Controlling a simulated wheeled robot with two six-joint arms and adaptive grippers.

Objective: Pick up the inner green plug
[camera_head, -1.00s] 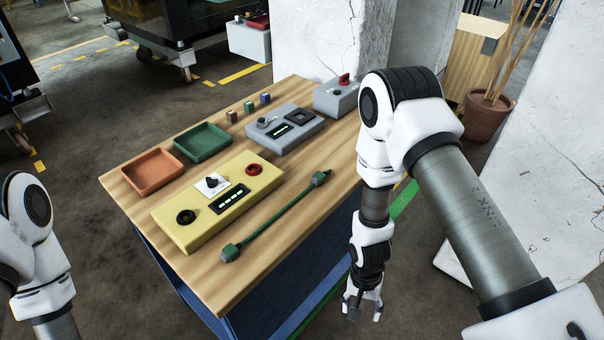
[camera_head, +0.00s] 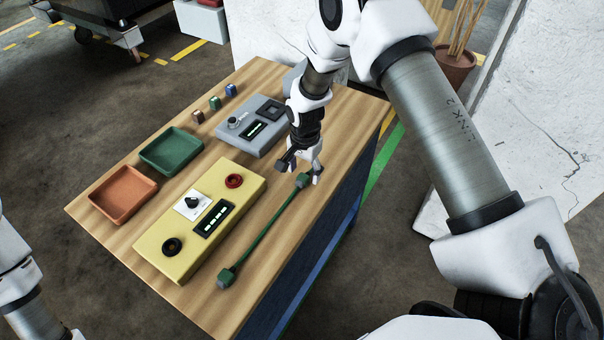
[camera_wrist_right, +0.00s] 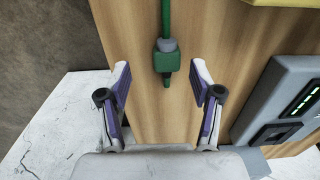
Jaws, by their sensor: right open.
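A green cable (camera_head: 268,230) lies on the wooden trolley top with a green plug at each end. One plug (camera_head: 303,180) is at the far end, under my right gripper; the other plug (camera_head: 227,278) is near the front edge. My right gripper (camera_head: 300,171) is open and points down over the far plug. In the right wrist view the far plug (camera_wrist_right: 167,62) shows its grey collar and lies between and just beyond the open fingertips (camera_wrist_right: 160,82), touching neither. My left arm shows at the left edge; its gripper is out of view.
Left of the cable are a yellow control box (camera_head: 160,247), a grey box (camera_head: 262,110), a green tray (camera_head: 150,160) and an orange tray (camera_head: 95,203). Small coloured blocks (camera_head: 214,103) stand behind. The trolley's right edge is close to the far plug.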

